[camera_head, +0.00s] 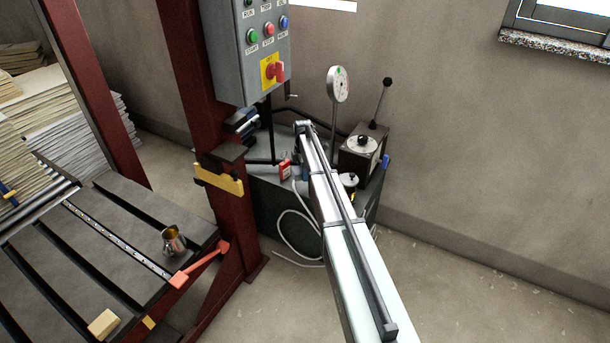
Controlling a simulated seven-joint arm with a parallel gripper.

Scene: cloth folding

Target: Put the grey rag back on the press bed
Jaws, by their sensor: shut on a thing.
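My pale arm link (343,236) reaches up from the bottom right toward the pump unit, and its dark far end (303,128) is in front of that unit. I cannot make out the fingers or what they hold. I cannot pick out the grey rag anywhere in this view. The press bed (65,247) is at the lower left, a dark slotted surface with bare parts. A metal mug (174,241) stands near its right edge. A light wooden block (103,324) is at its front.
A dark red press column (203,105) stands between the bed and the pump unit (262,199). A grey control box (247,50) hangs on it. An orange-red lever (200,265) sticks out at the bed's edge. A gauge (337,84) and a white hose (291,251) are nearby.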

